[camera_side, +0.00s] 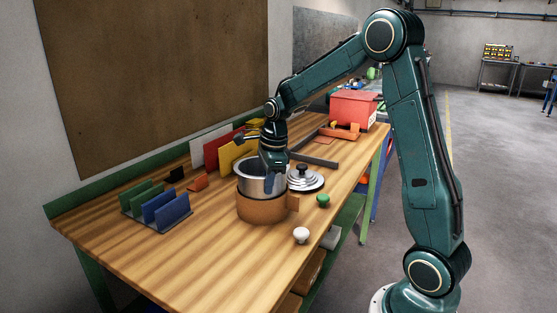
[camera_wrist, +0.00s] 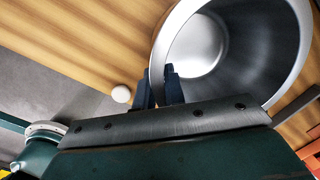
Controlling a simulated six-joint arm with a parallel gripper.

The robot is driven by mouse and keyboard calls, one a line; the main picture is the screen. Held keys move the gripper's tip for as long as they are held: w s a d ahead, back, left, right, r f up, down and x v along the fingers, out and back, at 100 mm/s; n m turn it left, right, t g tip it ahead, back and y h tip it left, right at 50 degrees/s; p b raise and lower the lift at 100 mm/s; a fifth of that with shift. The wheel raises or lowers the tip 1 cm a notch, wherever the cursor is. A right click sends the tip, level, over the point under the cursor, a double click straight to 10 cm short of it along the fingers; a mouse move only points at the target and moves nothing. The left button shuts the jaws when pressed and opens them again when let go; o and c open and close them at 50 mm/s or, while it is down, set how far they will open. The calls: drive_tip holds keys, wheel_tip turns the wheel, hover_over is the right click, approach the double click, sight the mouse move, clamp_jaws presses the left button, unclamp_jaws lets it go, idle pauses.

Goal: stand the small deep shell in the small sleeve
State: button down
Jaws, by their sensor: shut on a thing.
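The small deep shell (camera_side: 249,184) is a silver, open-topped metal pot. It shows upright in the side view, with its lower part hidden behind the wall of the small sleeve (camera_side: 262,209). The sleeve is a tan-orange ring with a block on its right side, standing on the bench. My gripper (camera_side: 270,187) points down at the shell's right rim and is shut on its wall. In the wrist view my gripper (camera_wrist: 160,88) has one finger on each side of the wall of the shell (camera_wrist: 285,50).
A silver lid (camera_side: 306,181) with a black knob lies close behind the sleeve to the right. A rack with blue plates (camera_side: 165,209) stands left.

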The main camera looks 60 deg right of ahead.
drive_tip(key=shift+f, duration=0.55)
idle(0.4)
drive_tip(key=c, duration=1.4)
unclamp_jaws()
drive_tip(key=shift+r, duration=0.15)
drive_tip(key=r, duration=0.4)
drive_tip(key=s+r, duration=0.1)
drive_tip(key=r, duration=0.4)
drive_tip(key=s+r, duration=0.1)
drive_tip(key=r, duration=0.3)
drive_tip(key=shift+d+r, duration=0.2)
drive_tip(key=shift+d, duration=0.05)
drive_tip(key=shift+a, duration=0.1)
